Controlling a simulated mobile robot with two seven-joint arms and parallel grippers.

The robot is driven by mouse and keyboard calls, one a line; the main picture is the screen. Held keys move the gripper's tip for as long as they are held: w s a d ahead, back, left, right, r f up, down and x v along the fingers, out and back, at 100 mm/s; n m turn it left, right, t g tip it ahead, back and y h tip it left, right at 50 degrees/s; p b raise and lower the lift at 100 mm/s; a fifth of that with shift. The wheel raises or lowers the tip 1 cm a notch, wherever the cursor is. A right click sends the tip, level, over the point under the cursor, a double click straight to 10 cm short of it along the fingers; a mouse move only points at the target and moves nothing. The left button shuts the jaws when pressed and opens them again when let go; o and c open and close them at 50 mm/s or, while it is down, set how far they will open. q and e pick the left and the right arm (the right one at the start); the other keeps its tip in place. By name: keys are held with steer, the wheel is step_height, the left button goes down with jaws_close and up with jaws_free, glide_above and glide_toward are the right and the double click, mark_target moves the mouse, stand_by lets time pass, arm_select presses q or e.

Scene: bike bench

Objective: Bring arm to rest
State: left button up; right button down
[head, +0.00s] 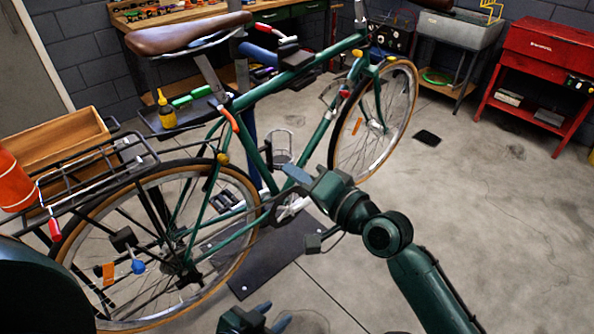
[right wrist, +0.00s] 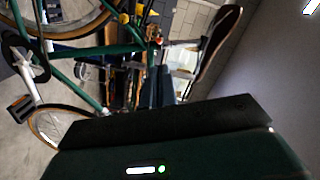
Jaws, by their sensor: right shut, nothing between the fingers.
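My right arm comes in from the lower right of the head view. Its gripper (head: 293,172) is shut and empty, and it appears in front of the green bike frame (head: 322,132) near the crank; I cannot tell whether it touches. The right wrist view shows the fingers (right wrist: 163,88) close together beyond the dark gripper body, with the bike frame (right wrist: 110,50) to their left. My left gripper (head: 275,316) is at the bottom edge of the head view, low in front of the rear wheel. Its fingers are apart with nothing seen between them. Most of my left arm is hidden.
The green bike with a brown saddle (head: 190,33) is held at a stand over a dark base plate (head: 250,272). A rear rack carries a wooden crate (head: 55,140) and an orange container (head: 14,182). A red cabinet (head: 540,45) stands back right. The right-hand floor (head: 480,200) is clear.

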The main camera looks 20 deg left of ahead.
stand_by(0.5)
steer(key=s+d+f+n+h, duration=0.1)
steer(key=s+d+f+h, duration=0.35)
steer(key=d+f, duration=0.35)
steer(key=s+d+f+n+h, duration=0.1)
steer(key=s+d+f+h, duration=0.4)
steer(key=d, duration=0.6)
steer(key=s+d+f+g+h, duration=0.2)
steer(key=s+d+h, duration=0.1)
steer(key=s+d, duration=0.45)
steer(key=s+d+f+g+h, duration=0.25)
steer(key=s+d, duration=0.35)
steer(key=d, duration=0.3)
steer(key=w+a+f+n+t+y, duration=0.1)
steer(key=w+a+f+t+y, duration=0.1)
steer(key=w+a+f+t, duration=0.4)
steer(key=shift+a+f+t+y, duration=0.15)
steer(key=shift+f+t+y, duration=0.2)
steer(key=shift+t, duration=0.3)
